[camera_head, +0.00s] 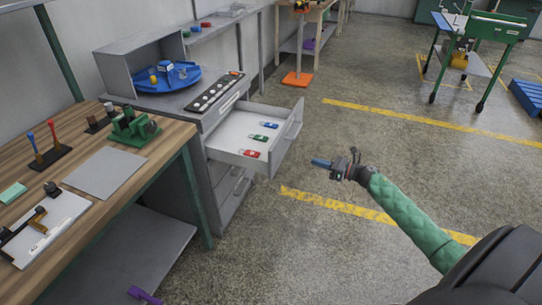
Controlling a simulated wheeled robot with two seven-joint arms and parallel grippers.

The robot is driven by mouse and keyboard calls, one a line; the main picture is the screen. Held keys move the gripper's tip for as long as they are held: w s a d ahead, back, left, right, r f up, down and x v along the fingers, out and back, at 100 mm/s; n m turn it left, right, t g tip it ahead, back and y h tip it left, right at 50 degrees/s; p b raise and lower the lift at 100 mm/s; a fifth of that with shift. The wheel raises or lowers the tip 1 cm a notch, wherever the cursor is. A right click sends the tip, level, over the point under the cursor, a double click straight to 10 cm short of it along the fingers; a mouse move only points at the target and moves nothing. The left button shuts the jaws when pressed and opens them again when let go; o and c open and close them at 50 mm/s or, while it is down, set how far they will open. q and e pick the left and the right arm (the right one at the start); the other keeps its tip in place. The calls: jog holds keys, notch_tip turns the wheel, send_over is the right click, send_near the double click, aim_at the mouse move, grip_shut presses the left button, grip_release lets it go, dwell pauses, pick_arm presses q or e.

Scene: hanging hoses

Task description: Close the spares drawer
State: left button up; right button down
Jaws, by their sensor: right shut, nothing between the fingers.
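The spares drawer (224,145) is pulled out of the grey cabinet (228,200), below its top. It has a pale inside and a bar handle on its front (290,134). Small red, green and blue items lie in it, towards the front. My right gripper (322,163), at the end of a green-sleeved arm, is shut and empty. In the picture it is just right of the drawer front, with a visible gap between them. My left gripper is not in view.
A wooden workbench (150,155) with a green vise (131,127) and tools stands at the left, close to the cabinet. A blue round tray (168,78) sits on the cabinet top. The concrete floor (400,150) right of the drawer is clear.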

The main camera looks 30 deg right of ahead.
jog(key=a+n, duration=0.1)
jog(key=n, duration=0.1)
jog(key=n+p, duration=0.1)
jog(key=p, duration=0.2)
send_near(275, 154)
jog(key=w+a, duration=0.1)
jog(key=w, duration=0.2)
jog(key=shift+w+a+g+y, duration=0.3)
jog(key=shift+w+a+y, duration=0.1)
jog(key=shift+w+a, duration=0.45)
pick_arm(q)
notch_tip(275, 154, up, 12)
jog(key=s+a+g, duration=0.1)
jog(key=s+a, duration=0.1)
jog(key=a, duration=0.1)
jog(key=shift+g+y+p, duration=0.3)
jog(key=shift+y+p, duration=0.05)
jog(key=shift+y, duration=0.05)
pick_arm(e)
jog(key=shift+w+a+f, duration=0.15)
jog(key=shift+w+a, duration=0.3)
jog(key=shift+w, duration=0.15)
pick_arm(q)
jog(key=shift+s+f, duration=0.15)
